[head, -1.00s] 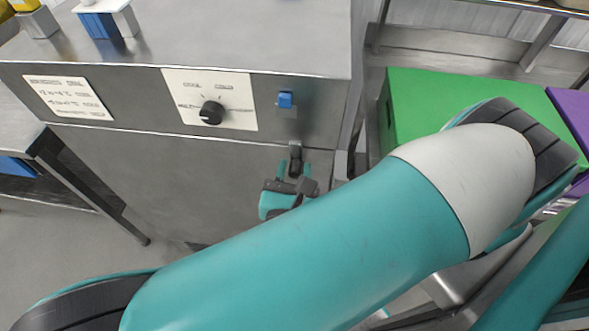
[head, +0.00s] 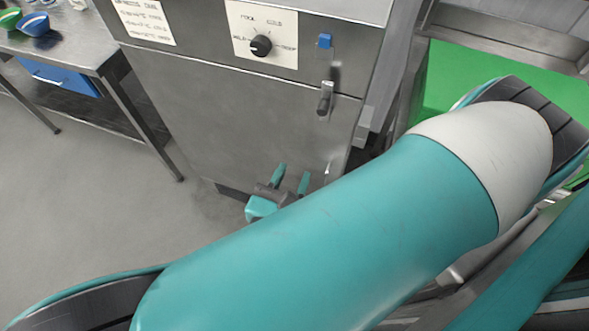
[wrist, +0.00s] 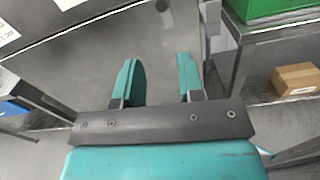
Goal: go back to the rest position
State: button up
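My gripper (head: 291,178) is in front of the lower steel front of the machine (head: 240,115), below its small lever handle (head: 325,97). My teal arm hides part of it in the head view. In the wrist view my gripper (wrist: 160,82) has its two teal fingers apart, with nothing between them. Behind the fingers is the plain steel panel (wrist: 150,50).
The machine carries a black knob (head: 261,46) and a blue switch (head: 325,40). A steel table (head: 75,50) with bowls stands at the left. A green box (head: 460,75) is at the right. A cardboard box (wrist: 295,79) sits on a shelf in the wrist view. Open floor (head: 80,190) lies left.

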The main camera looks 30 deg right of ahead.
jog(key=shift+d, duration=0.1)
dwell(0.5)
notch_tip(320, 180, up, 17)
jog(key=m+g+y+b, duration=0.6)
jog(key=m+g+y, duration=0.5)
jog(key=m+y, duration=0.6)
jog(key=shift+s+m+y, duration=0.3)
jog(key=shift+s+y, duration=0.1)
jog(key=shift+y, duration=0.2)
